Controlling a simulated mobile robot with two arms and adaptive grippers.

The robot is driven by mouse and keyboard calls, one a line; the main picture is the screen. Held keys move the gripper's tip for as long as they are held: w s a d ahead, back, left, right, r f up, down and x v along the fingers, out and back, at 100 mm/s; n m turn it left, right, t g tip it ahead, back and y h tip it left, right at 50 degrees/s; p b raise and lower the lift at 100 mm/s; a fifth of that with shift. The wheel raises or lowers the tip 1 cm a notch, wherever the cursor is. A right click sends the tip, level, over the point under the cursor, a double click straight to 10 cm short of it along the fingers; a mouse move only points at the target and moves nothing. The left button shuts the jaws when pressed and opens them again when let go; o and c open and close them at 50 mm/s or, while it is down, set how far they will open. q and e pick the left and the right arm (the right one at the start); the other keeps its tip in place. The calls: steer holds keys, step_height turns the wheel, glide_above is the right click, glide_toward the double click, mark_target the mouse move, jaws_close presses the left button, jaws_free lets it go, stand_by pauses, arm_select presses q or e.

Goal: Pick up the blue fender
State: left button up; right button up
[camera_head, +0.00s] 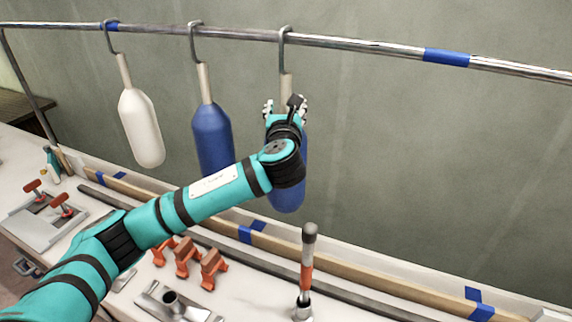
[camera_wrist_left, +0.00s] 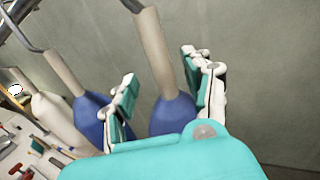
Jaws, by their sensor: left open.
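Two blue fenders and one white fender hang by hooks from a metal rail in the head view. The right blue fender (camera_head: 287,198) is partly hidden behind my left gripper (camera_head: 286,104), which is at its upper part by the tan neck. In the left wrist view this blue fender (camera_wrist_left: 172,114) and its tan neck (camera_wrist_left: 155,55) show between the two open fingers of my left gripper (camera_wrist_left: 160,85). I cannot tell whether a finger touches it. The other blue fender (camera_head: 212,138) hangs to its left. My right gripper is not in view.
The white fender (camera_head: 141,128) hangs at the left of the metal rail (camera_head: 360,47). The wall behind is bare.

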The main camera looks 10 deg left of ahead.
mark_target(286, 101)
arm_select(q)
steer(key=w, duration=0.1)
steer(key=w+p, duration=0.1)
steer(key=w, duration=0.1)
steer(key=shift+w+a+f, duration=0.2)
steer(key=shift+w+a, duration=0.1)
steer(key=shift+w+a+f+p, duration=0.15)
steer(key=shift+w+p, duration=0.15)
steer(key=shift+w, duration=0.3)
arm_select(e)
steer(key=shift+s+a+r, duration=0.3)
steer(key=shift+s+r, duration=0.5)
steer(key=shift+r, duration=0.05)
arm_select(q)
steer(key=shift+s, duration=0.1)
steer(key=shift+c, duration=0.3)
steer(key=c, duration=0.9)
jaws_close()
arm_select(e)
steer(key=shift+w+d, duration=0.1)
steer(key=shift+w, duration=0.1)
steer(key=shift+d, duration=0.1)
